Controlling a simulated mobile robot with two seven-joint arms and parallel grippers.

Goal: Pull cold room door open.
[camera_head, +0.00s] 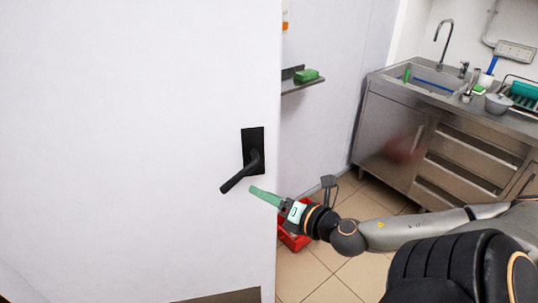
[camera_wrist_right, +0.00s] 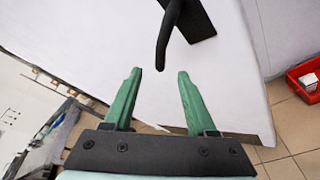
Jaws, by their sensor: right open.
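The cold room door (camera_head: 130,130) is a large white panel that fills the left half of the head view. Its black lever handle (camera_head: 240,176) sits near the door's right edge on a black plate, with the lever pointing down and left. My right gripper (camera_head: 262,195) is just right of and below the lever's end, apart from it in the picture. In the right wrist view the green fingers of this gripper (camera_wrist_right: 159,82) are spread with nothing between them, and the handle (camera_wrist_right: 168,35) lies ahead of them. My left gripper is out of view.
A steel sink counter (camera_head: 440,130) with drawers stands at the back right. A small shelf with a green item (camera_head: 306,75) is on the wall beyond the door's edge. A red crate (camera_head: 293,238) sits on the tiled floor behind my right gripper.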

